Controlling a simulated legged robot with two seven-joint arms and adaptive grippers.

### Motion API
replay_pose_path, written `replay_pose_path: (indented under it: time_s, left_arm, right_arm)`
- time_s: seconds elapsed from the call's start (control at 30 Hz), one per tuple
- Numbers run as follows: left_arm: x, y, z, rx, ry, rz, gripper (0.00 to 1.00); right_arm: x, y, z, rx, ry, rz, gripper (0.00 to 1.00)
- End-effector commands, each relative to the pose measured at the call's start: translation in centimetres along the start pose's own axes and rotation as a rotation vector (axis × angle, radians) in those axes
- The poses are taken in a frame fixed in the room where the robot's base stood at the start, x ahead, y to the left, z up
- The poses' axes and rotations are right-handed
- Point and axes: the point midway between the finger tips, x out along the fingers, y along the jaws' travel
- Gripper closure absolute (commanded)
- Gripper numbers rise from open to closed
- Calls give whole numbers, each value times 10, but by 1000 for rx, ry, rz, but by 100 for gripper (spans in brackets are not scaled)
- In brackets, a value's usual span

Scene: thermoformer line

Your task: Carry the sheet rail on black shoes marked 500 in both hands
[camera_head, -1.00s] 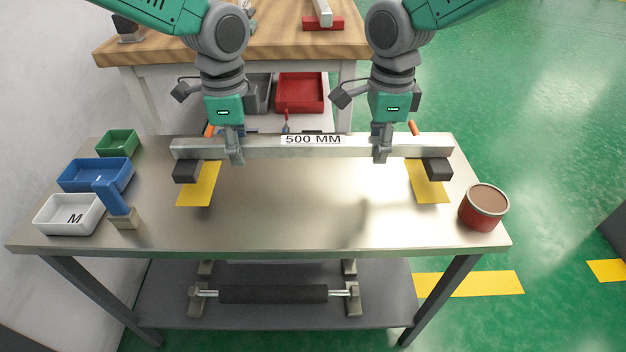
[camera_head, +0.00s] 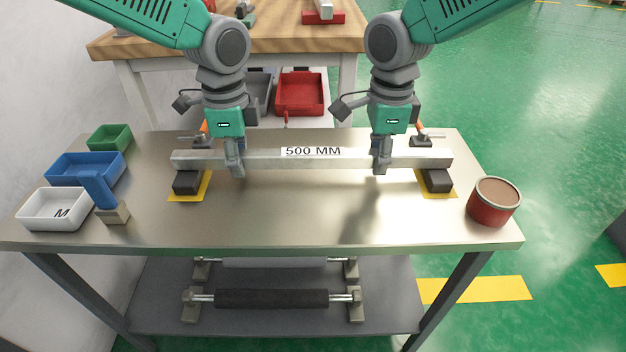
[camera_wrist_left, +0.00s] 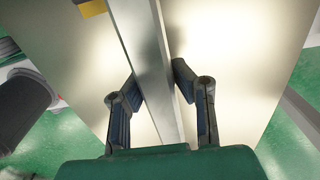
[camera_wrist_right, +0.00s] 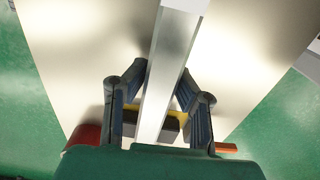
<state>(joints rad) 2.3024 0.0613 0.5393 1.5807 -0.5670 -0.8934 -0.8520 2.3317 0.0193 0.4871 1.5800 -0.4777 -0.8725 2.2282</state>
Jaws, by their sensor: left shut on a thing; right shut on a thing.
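The sheet rail (camera_head: 270,159) is a long grey metal bar with a "500 MM" label (camera_head: 313,151), held level across the table. Black shoes show under its left end (camera_head: 187,182) and right end (camera_head: 437,181), each over a yellow mark; I cannot tell whether they touch the table. My left gripper (camera_head: 237,168) is shut on the rail left of the label, and my right gripper (camera_head: 381,167) is shut on it to the right. The left wrist view shows the rail (camera_wrist_left: 145,50) between the fingers, as does the right wrist view (camera_wrist_right: 168,70).
White (camera_head: 50,212), blue (camera_head: 72,170) and green (camera_head: 110,137) bins stand at the table's left, beside a blue-handled stamp-like tool (camera_head: 100,190). A red can (camera_head: 494,203) stands at the right edge. Small orange-handled devices (camera_head: 422,137) sit behind the rail ends. The front-middle tabletop (camera_head: 310,220) is bare.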

Motion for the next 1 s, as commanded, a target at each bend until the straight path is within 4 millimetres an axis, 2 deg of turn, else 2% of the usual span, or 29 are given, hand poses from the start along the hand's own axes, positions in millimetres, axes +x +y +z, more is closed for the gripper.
replay_pose_path:
  time_s: [0.03,0.07,0.47,0.57,0.8,1.0]
  left_arm:
    - [1,0,0,0,0,1,69]
    - [0,0,0,0,0,1,59]
    - [-5,-1,0,0,0,-1,59]
    - [-18,-1,0,-1,1,-2,59]
    - [-70,-2,0,-1,1,-5,59]
    - [-104,-2,0,0,0,-1,59]
  right_arm:
    - [0,0,0,1,0,-1,67]
    - [0,0,0,1,0,-1,57]
    - [0,-1,0,0,0,1,57]
    - [0,0,0,0,0,0,57]
    - [0,0,0,0,0,1,57]
    - [0,-1,0,0,0,1,57]
